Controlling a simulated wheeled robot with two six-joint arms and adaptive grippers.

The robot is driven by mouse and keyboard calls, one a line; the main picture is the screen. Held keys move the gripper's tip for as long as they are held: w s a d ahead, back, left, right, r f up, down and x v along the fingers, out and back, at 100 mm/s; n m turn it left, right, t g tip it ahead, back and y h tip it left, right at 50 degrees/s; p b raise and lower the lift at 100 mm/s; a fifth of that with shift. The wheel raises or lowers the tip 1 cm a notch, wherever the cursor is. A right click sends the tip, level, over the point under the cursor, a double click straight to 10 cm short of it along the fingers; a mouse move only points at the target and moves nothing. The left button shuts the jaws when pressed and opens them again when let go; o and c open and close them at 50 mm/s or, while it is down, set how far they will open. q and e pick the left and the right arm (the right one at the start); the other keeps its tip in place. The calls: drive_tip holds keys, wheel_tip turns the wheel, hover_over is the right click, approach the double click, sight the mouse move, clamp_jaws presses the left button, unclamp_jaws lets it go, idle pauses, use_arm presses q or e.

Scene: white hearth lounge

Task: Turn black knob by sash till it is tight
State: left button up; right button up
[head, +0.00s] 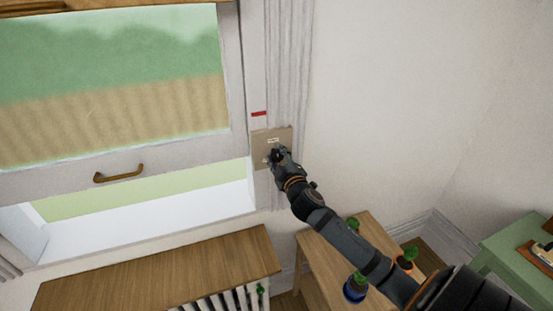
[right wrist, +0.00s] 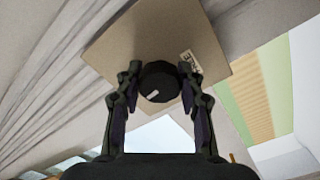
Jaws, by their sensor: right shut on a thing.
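The black knob (right wrist: 159,80) sits on a beige plate (right wrist: 112,48) in the right wrist view and has a small pale mark on its face. In the head view the plate (head: 285,133) is fixed to the frame just right of the window sash (head: 237,70). My right gripper (right wrist: 159,84) is shut on the knob, with one finger on each side of it. In the head view my right gripper (head: 277,154) covers most of the knob. My left gripper is not in view.
A red mark (head: 259,114) is on the frame above the plate. The sash has a brass handle (head: 119,173) and stands raised above the sill. A wooden shelf (head: 160,272) over a radiator and a small table with potted plants (head: 356,287) stand below.

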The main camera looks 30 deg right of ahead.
drive_tip(key=shift+f+m, duration=0.15)
drive_tip(key=shift+m, duration=0.75)
drive_tip(key=o, duration=1.2)
drive_tip(key=v, duration=1.2)
